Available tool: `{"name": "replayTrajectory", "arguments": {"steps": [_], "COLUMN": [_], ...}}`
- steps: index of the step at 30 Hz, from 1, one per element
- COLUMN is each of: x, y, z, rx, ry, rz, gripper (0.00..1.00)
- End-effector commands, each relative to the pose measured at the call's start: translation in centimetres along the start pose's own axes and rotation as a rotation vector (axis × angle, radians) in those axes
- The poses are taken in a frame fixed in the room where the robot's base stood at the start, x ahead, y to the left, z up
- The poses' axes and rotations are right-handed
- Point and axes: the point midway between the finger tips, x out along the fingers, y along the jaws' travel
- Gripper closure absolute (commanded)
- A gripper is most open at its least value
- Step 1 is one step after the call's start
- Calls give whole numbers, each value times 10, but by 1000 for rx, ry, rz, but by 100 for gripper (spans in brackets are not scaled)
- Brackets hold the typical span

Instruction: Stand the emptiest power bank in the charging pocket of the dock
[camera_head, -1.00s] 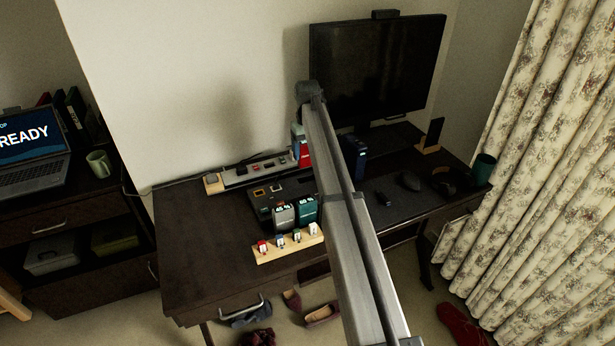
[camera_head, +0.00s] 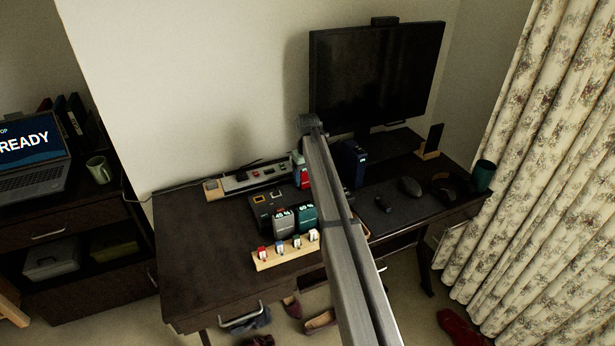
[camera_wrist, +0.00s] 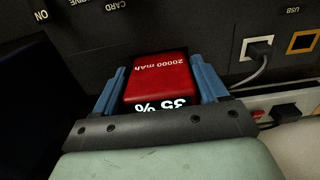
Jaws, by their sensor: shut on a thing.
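My gripper (camera_wrist: 156,68) is shut on a red power bank (camera_wrist: 157,84), with a blue finger on each side. The bank reads "35 %" and "20000 mAh", upside down in the wrist view. In the head view the red bank (camera_head: 302,178) is partly hidden by my arm, at the back right of the dark dock (camera_head: 263,199). The dock's dark face (camera_wrist: 180,25), with upside-down labels, lies beyond the bank in the wrist view. A grey power bank (camera_head: 284,223) and a teal one (camera_head: 306,218) stand at the dock's front.
A power strip (camera_head: 245,178) lies behind the dock. A wooden rail (camera_head: 287,254) with several small tagged pieces is in front. A dark blue object (camera_head: 353,163), mouse (camera_head: 410,186) and monitor (camera_head: 376,75) are to the right. The desk's left side is clear.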

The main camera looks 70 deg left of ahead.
Motion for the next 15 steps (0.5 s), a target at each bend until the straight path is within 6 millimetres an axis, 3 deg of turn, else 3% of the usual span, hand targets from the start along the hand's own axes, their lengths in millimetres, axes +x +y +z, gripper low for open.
{"name": "replayTrajectory", "arguments": {"steps": [4,5,12,15], "x": [3,3,3,3], "y": [0,0,0,0], "z": [0,0,0,0], "rx": [0,0,0,0], "ry": [0,0,0,0], "rz": [0,0,0,0], "gripper": [66,25,2,2]}}
